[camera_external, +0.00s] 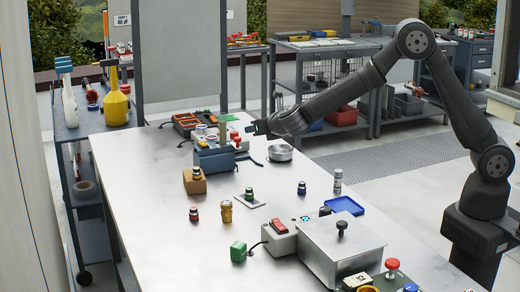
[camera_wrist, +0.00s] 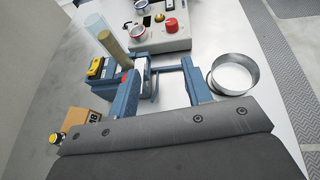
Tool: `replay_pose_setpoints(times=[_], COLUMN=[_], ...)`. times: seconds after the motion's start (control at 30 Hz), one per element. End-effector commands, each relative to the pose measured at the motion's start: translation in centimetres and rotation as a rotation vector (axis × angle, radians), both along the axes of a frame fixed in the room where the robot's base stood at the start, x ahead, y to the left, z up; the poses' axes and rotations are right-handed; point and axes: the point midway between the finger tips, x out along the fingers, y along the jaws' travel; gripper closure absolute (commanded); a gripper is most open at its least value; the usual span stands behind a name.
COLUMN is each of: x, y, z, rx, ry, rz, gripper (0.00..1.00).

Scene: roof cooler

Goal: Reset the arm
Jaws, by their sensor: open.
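My arm reaches in from the right in the outside view. My gripper (camera_external: 258,127) is over the far part of the white table (camera_external: 150,216), close to the blue box-like device (camera_external: 214,161). In the wrist view my gripper (camera_wrist: 164,88) shows two blue fingers spread apart. I see nothing held between them. The blue device partly overlaps the left finger in that view, and I cannot tell whether they touch.
A round metal dish (camera_external: 280,153) stands right of my gripper. A grey box with a black knob (camera_external: 341,240), a blue tray (camera_external: 343,205) and several small knobbed pieces stand nearer. A control box with a red button (camera_wrist: 160,35) is beyond my gripper. The left front tabletop is clear.

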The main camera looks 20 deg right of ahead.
Motion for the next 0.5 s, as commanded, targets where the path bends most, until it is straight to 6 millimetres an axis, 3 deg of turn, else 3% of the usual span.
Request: replay_pose_setpoints(times=[0.5], x=[-2.4], y=[-10.0], z=[-1.4], rx=[-0.001], ry=[0.000], rz=[-0.351], gripper=[0.55])
